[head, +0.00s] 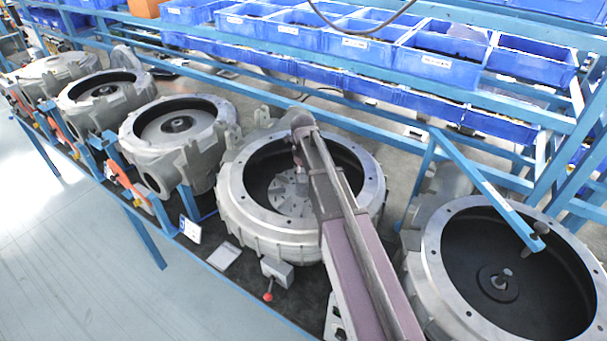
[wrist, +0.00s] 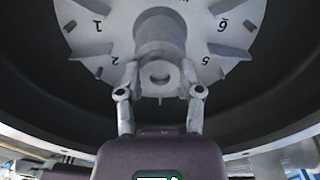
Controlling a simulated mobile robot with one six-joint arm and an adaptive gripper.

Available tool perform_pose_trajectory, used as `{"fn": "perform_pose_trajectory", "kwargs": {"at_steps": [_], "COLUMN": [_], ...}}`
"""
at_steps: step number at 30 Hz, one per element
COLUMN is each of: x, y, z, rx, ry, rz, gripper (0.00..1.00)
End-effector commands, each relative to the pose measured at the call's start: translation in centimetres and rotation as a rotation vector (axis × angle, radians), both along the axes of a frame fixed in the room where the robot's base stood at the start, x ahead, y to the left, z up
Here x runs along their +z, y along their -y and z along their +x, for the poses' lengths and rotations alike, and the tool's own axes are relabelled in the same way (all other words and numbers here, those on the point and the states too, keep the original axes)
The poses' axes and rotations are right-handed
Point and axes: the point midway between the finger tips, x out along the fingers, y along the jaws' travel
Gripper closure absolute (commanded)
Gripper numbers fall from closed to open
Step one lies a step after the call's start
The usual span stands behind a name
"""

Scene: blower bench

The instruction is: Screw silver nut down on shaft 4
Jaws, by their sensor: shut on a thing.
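In the wrist view, my gripper (wrist: 160,76) is shut on the silver nut (wrist: 160,73), with one fingertip on each side of it. The nut sits at the end of the grey central hub of a numbered disc (wrist: 112,42); the numerals 1, 2, 5 and 6 show. I cannot tell how far the nut is threaded on, and shaft 4 itself is not clearly visible. In the head view, my arm reaches into the fourth housing from the left (head: 235,200), where the pale bladed disc (head: 288,196) lies inside. My arm hides the nut and fingertips there.
Several more open round housings line the bench: one right of my arm (head: 440,265) with a bare shaft (head: 501,282), and others at left, the nearest being (head: 150,152). Blue bins (head: 350,45) stand behind. A blue frame bar (head: 485,185) slants over the right housing. A red-knobbed lever (head: 268,296) is in front.

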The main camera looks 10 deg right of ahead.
Motion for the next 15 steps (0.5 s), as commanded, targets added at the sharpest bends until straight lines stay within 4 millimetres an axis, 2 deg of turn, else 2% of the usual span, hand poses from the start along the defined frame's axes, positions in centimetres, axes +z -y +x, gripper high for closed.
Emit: {"fn": "perform_pose_trajectory", "kwargs": {"at_steps": [6, 15], "x": [-0.04, -0.04], "y": [0.02, 0.02], "z": [-0.14, -0.15], "rx": [-0.134, -0.154], "ry": [-0.002, -0.002], "rz": [0.000, 0.000], "gripper": [1.00, 1.00]}}
